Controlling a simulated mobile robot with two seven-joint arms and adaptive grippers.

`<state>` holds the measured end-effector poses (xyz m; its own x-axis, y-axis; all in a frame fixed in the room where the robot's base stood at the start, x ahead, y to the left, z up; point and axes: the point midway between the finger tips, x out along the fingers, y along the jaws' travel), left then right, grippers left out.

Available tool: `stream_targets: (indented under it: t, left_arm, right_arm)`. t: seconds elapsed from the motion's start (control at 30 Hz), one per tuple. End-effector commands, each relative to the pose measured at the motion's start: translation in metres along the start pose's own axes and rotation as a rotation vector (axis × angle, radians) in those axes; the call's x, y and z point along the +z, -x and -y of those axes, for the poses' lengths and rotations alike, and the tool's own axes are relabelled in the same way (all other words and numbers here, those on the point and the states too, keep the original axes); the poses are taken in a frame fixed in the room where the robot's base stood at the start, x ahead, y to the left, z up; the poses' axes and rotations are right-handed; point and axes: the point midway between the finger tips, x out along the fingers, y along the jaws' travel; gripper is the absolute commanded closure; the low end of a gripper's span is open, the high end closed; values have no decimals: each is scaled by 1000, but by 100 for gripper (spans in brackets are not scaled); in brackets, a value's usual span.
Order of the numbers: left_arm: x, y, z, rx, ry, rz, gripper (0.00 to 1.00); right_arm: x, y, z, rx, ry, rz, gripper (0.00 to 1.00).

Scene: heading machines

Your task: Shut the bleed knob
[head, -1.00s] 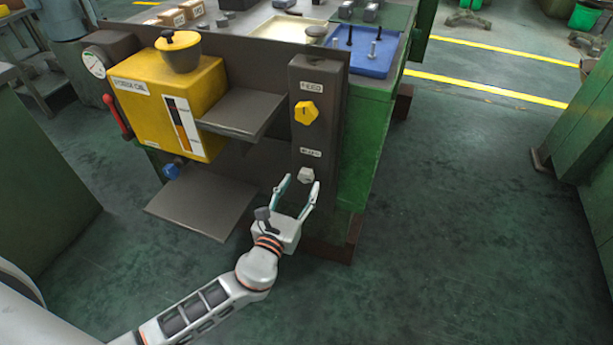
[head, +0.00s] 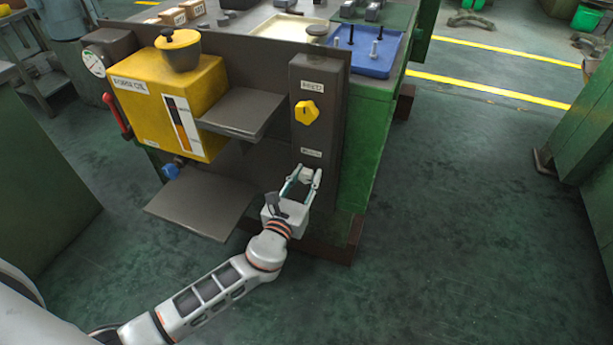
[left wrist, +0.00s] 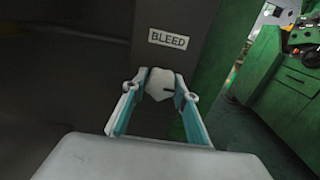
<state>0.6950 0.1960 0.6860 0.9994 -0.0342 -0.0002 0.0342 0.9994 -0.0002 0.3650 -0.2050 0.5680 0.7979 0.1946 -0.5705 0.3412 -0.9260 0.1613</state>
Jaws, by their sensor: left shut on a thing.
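The bleed knob (left wrist: 161,84) is a small pale knob under the BLEED label (left wrist: 168,40) on a dark upright panel. A short dark mark shows on the right of its face. My left gripper (left wrist: 160,95) has its two fingers on either side of the knob and is shut on it. My right gripper is not in view.
A yellow knob (head: 306,112) sits higher on the same panel. Left of it are a yellow oil unit (head: 150,110), a grey upper shelf (head: 240,114) and a grey lower shelf (head: 200,205). A blue tray (head: 372,58) lies on top. Open floor is to the right.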

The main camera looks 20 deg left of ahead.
Motion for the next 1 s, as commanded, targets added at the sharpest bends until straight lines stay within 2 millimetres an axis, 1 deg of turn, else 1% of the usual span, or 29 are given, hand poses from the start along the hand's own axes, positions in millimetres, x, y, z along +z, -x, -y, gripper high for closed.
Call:
stream_targets:
  t: [0.17, 0.37, 0.77, 1.0]
  left_arm:
    - [-1, 0, 0, 1, 23, -1, 93]
    - [-2, 1, 1, 1, 116, -3, 93]
    - [-4, 1, 2, 3, 464, -4, 93]
    - [-3, 1, 2, 3, 693, -3, 93]
  right_arm:
    - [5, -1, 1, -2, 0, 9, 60]
    - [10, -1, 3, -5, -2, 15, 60]
    - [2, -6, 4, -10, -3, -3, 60]
    - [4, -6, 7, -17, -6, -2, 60]
